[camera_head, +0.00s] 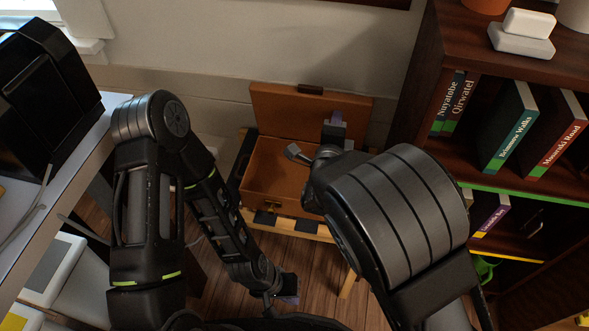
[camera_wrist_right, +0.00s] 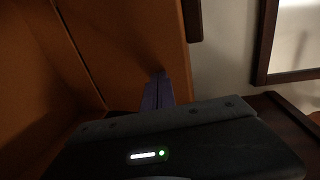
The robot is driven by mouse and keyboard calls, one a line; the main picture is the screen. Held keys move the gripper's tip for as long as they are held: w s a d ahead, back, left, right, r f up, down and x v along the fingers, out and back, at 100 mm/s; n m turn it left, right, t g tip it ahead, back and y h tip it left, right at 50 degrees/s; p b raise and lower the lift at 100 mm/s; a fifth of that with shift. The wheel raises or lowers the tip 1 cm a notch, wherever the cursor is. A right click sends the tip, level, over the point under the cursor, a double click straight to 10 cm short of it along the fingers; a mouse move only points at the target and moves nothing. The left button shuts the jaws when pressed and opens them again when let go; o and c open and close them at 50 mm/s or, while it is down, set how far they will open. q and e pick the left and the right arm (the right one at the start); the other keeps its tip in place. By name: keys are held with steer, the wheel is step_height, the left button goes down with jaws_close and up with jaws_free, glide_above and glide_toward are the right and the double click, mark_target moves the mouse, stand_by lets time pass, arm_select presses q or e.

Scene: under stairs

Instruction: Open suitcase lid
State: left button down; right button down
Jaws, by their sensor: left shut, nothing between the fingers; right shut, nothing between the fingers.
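The brown suitcase (camera_head: 277,172) sits on a low wooden stand in the head view. Its lid (camera_head: 290,112) stands raised at the back, near the wall, with a dark handle (camera_head: 310,89) on its top edge. The open interior looks empty where it shows; my right arm hides its right part. My right gripper (camera_head: 336,119) is shut and empty in front of the lid's right part. In the right wrist view its fingers (camera_wrist_right: 158,88) are close to the lid (camera_wrist_right: 125,40); contact is unclear. My left gripper (camera_head: 289,290) is shut and empty, low in front of the stand.
A dark bookcase (camera_head: 420,110) with several books stands at the right. A white desk (camera_head: 75,155) with a black device (camera_head: 45,95) is at the left. A picture frame (camera_wrist_right: 290,40) shows in the right wrist view. Wooden floor (camera_head: 225,285) is free before the stand.

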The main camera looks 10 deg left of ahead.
steer(key=shift+w, duration=0.15)
steer(key=shift+w+r+b, duration=0.15)
steer(key=shift+w+r, duration=0.05)
steer(key=shift+w, duration=0.45)
steer(key=shift+w+r+b, duration=0.15)
steer(key=shift+w+r, duration=0.05)
steer(key=shift+w, duration=0.4)
steer(key=shift+w+b, duration=0.3)
steer(key=shift+w, duration=0.45)
steer(key=shift+w+r, duration=0.15)
steer(key=shift+w, duration=0.5)
steer(key=shift+s, duration=0.1)
steer(key=b, duration=0.1)
glide_toward(339, 108)
steer(key=shift+s+f, duration=0.8)
steer(key=shift+f, duration=0.05)
